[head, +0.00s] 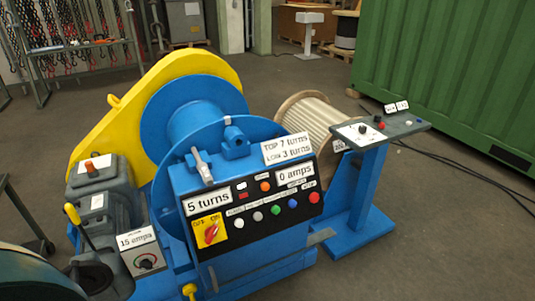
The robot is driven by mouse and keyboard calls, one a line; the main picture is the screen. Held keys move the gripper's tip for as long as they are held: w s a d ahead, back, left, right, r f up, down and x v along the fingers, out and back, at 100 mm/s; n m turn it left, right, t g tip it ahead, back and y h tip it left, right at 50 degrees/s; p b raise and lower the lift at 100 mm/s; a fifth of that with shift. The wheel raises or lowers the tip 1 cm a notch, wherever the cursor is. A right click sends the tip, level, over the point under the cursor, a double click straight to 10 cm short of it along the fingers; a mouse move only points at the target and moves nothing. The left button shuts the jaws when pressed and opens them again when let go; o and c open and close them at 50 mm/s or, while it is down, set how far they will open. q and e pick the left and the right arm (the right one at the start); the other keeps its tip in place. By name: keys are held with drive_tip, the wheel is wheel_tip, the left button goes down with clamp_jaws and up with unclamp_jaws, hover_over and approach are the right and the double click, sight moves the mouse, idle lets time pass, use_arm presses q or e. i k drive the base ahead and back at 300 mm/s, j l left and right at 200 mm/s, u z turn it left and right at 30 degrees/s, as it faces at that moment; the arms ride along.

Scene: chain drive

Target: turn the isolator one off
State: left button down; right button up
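The isolator (210,231) is a red rotary handle on a yellow plate at the lower left of the black control panel (246,226) on the blue winch. Its handle stands tilted, with its top leaning slightly right. The small lettering above it is too small to read surely, so I cannot tell its position for certain. Neither of my grippers is in the head view, and nothing touches the isolator.
Coloured buttons and a "5 turns" display (208,202) sit near the isolator. A yellow-knobbed lever (73,214) and a "15 amps" dial box (142,252) stand left. A blue pedestal (367,190) with controls stands right. Cables lie on the floor near the green container (450,75).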

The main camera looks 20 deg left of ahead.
sight(210, 233)
drive_tip(key=j+u, duration=0.1)
drive_tip(key=u, duration=0.3)
drive_tip(key=i+u, duration=0.1)
drive_tip(key=u, duration=0.3)
drive_tip(key=j+u, duration=0.1)
drive_tip(key=u, duration=0.3)
drive_tip(key=l+z, duration=0.3)
drive_tip(key=l, duration=0.15)
drive_tip(key=l+z, duration=0.3)
drive_tip(key=l, duration=0.15)
